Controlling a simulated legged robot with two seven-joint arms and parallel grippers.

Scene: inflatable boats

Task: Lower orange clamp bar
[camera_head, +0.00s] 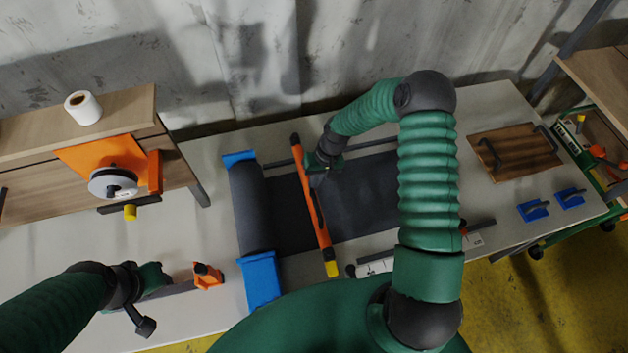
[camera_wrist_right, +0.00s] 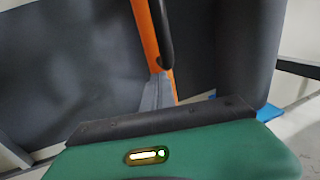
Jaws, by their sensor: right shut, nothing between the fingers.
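The orange clamp bar (camera_head: 321,232) is long and thin with a yellow tip at its near end. It runs across the dark sheet on the table, beside the dark roll. My right gripper (camera_head: 318,178) is at the far half of the bar, seen from above, and its fingers are shut and empty. In the right wrist view the bar (camera_wrist_right: 147,36) rises behind the grey fingers (camera_wrist_right: 159,92). They overlap it in the picture; whether they touch it, I cannot tell. My left gripper (camera_head: 152,278) is over the left of the table, partly hidden by its own wrist; its jaws are unclear.
The dark roll (camera_head: 250,205) sits between blue end brackets (camera_head: 261,281). An orange-tipped tool (camera_head: 208,275) lies near my left gripper. A wooden board with handles (camera_head: 515,153) and blue blocks (camera_head: 533,210) lie at the right. A shelf with a white roll (camera_head: 83,107) stands at the left.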

